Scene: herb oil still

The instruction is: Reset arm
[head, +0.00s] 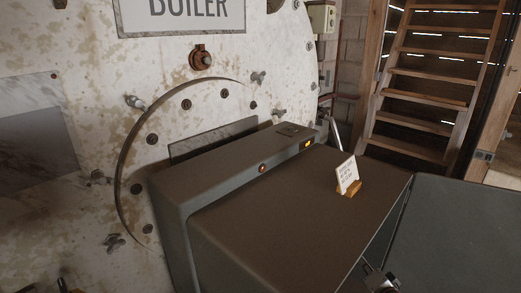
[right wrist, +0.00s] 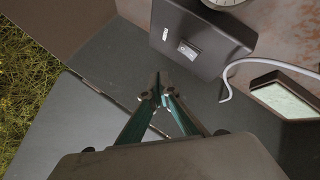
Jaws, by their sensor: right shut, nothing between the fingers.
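My right gripper (head: 380,282) shows at the bottom edge of the head view, in front of the grey-brown burner housing on the boiler. In the right wrist view its two teal-sided fingers (right wrist: 161,92) meet at the tips with nothing between them. No object is held. My left gripper cannot be made out in either view.
The large white boiler (head: 80,110) fills the left. The housing (head: 290,200) juts out from it and bears a small card (head: 347,174) in a wooden holder. A dark grey panel (head: 460,235) stands at right. Wooden stairs (head: 430,85) are behind.

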